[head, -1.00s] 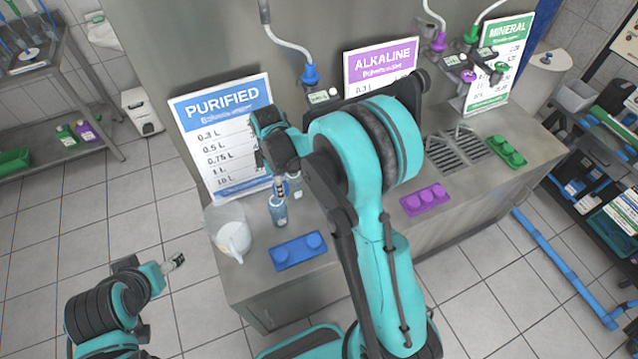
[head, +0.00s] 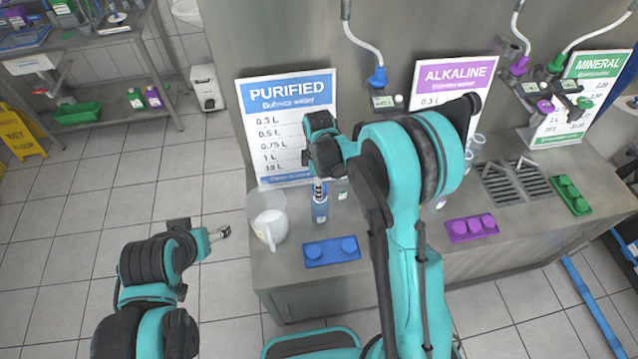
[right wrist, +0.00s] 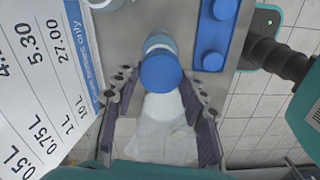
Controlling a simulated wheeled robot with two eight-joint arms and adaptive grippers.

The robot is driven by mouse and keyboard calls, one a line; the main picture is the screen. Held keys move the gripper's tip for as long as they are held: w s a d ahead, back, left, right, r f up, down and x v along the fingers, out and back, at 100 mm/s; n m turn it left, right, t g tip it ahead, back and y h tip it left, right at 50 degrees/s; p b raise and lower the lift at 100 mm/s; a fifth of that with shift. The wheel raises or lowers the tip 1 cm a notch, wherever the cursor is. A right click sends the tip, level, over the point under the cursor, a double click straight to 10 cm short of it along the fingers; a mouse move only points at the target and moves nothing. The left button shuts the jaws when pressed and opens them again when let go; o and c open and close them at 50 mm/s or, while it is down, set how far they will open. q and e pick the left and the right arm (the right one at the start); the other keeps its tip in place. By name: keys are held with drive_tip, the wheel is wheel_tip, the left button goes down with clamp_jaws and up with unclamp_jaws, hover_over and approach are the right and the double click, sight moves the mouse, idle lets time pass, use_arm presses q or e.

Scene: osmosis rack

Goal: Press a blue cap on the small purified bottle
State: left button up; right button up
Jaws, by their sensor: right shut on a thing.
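My right gripper (head: 318,188) points down over a small bottle with a bluish body (head: 320,210) on the counter, in front of the PURIFIED sign. In the right wrist view a blue cap (right wrist: 160,72) sits between the fingers of this gripper (right wrist: 160,84), which is shut on it. The bottle's pale blue side (right wrist: 157,42) shows just past the cap; whether the cap is fully seated is hard to tell. My left gripper (head: 222,232) is over the floor left of the counter, away from the bottle; its fingers are too small to judge.
A blue holder (head: 331,262) with two blue caps lies in front of the bottle. A white jug (head: 268,230) stands close on its left. Another clear bottle (head: 342,188) stands behind. A purple holder (head: 472,238) and a green holder (head: 572,208) lie farther right.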

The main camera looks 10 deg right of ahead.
drive_tip(key=shift+f, duration=0.15)
idle(0.5)
drive_tip(key=shift+f+b, duration=0.1)
drive_tip(key=shift+b, duration=0.25)
drive_tip(key=shift+f, duration=0.1)
idle(0.4)
drive_tip(key=shift+f+b, duration=0.1)
drive_tip(key=shift+b, duration=0.2)
drive_tip(key=shift+f+b, duration=0.4)
drive_tip(key=shift+b, duration=0.05)
